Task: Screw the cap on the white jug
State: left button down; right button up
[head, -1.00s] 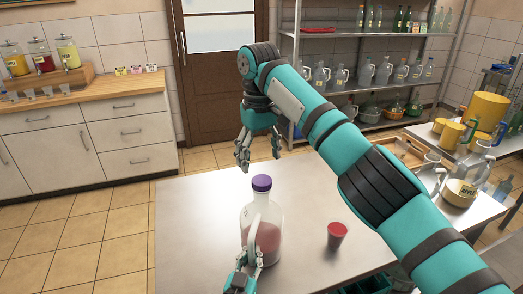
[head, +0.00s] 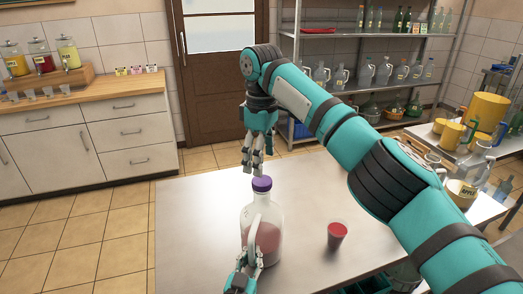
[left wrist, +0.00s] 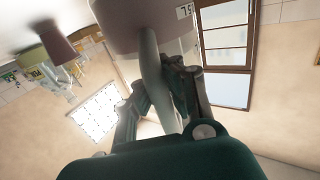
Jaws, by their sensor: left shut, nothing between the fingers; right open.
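The jug (head: 272,225) is clear, with a pale handle and red contents in its lower part. It stands upright on the metal table. A purple cap (head: 262,184) sits on its neck; I cannot tell how tight it is. My right gripper (head: 257,168) is open, fingers pointing down, just above the cap and slightly left of it. My left gripper (head: 249,258) is low at the jug's near side, with its fingers shut by the handle (left wrist: 150,65).
The table's left part is clear. A side table (head: 480,214) with yellow containers stands at the right, and shelves of jugs are behind.

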aim_at(262, 181)
pick_arm(q)
jog(key=shift+f, duration=0.2)
pick_arm(e)
notch_tip(262, 181, down, 7)
jog(key=shift+r, duration=0.2)
jog(key=shift+c, duration=0.4)
jog(key=c, duration=1.2)
jog(key=o, duration=1.4)
jog(key=shift+r, duration=0.1)
notch_tip(262, 181, up, 12)
jog(key=shift+s+f, duration=0.1)
pick_arm(q)
jog(key=c, duration=2)
grip_release()
jog(key=o, duration=0.6)
jog(key=shift+r, duration=0.1)
